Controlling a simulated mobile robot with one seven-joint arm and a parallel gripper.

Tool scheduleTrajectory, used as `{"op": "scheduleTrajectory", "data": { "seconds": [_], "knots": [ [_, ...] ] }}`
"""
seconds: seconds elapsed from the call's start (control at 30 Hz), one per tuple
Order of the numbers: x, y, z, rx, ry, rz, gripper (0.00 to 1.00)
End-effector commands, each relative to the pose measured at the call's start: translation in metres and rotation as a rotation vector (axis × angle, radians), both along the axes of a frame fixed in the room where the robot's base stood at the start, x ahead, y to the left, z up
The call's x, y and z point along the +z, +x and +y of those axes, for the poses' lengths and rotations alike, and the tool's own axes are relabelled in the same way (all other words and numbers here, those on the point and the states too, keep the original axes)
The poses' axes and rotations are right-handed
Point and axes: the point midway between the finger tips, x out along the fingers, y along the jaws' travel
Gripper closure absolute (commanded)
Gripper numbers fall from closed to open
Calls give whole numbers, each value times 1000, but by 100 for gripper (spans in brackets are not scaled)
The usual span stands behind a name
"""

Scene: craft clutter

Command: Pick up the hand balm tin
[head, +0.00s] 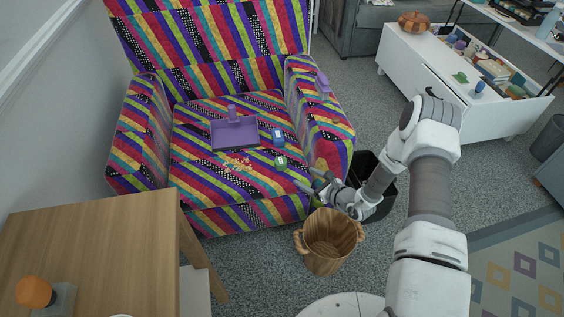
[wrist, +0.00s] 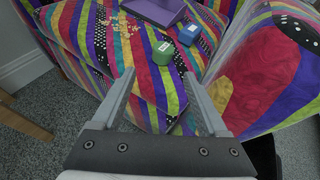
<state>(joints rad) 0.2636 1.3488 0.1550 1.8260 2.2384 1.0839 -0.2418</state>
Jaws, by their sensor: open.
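A small green tin with a pale label, which looks like the hand balm tin (head: 281,161), lies on the striped armchair seat near its front right. It also shows in the wrist view as the green tin (wrist: 163,51), beyond the fingertips. I cannot read its label. My gripper (head: 306,179) is at the chair's front right edge, to the lower right of the tin and apart from it. In the wrist view my gripper (wrist: 158,78) is open, with nothing between its fingers.
A blue item (head: 278,136) lies just behind the tin. A purple dustpan (head: 234,133) and scattered crumbs (head: 238,164) are on the seat. The right armrest (head: 318,115) rises beside them. A wooden basket (head: 328,241) and black bin (head: 386,183) stand on the floor near my arm.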

Motion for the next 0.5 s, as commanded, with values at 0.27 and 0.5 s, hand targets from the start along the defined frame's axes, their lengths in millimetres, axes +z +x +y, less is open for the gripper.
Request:
{"op": "scheduleTrajectory", "data": {
  "seconds": [0.27,0.5],
  "knots": [
    [-24,18,15,-22,4,11,23],
    [-45,55,47,-21,3,10,23]
  ]
}}
